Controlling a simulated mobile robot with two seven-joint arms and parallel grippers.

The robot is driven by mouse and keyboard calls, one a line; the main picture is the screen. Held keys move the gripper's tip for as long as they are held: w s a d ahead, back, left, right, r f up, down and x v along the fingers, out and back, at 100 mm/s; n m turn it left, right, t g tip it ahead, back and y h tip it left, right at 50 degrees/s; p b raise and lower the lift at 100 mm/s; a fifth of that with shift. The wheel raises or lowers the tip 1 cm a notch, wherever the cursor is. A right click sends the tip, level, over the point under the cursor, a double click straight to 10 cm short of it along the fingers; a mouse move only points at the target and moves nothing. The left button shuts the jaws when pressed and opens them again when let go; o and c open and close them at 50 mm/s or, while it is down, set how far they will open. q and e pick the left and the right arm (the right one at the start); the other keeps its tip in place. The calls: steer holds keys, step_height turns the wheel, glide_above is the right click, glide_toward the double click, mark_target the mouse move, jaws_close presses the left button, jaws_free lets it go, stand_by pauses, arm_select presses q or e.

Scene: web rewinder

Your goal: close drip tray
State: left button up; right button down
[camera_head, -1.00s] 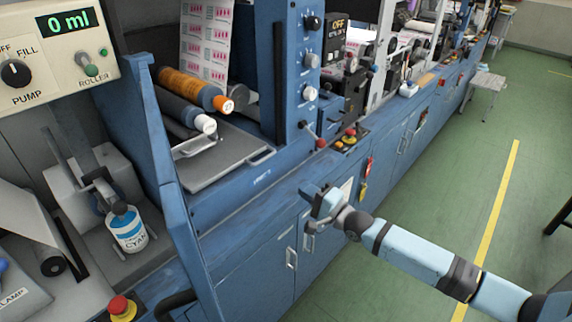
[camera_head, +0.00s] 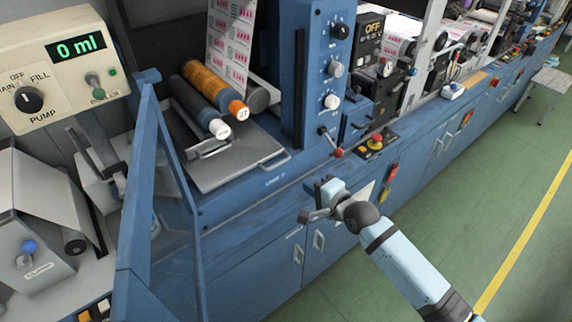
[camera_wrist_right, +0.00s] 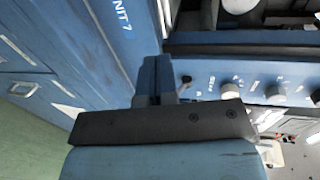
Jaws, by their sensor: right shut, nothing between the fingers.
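The drip tray (camera_head: 232,165) is a flat grey metal tray below the print rollers in the head view. It sticks out from under them, with a bar handle (camera_head: 275,161) along its front right edge. My right gripper (camera_head: 316,203) is shut and empty. It is in front of the blue machine, to the right of the tray and nearer the aisle, apart from the handle. In the right wrist view its shut fingers (camera_wrist_right: 155,77) point at the blue machine face. My left gripper is not in view.
A blue frame door (camera_head: 150,200) stands at the left of the tray. A column with knobs (camera_head: 331,68), a red-tipped lever (camera_head: 338,153) and a red stop button (camera_head: 376,140) are to the right.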

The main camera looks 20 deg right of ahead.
steer(key=p+x, duration=0.1)
steer(key=x, duration=1)
steer(key=shift+w, duration=0.2)
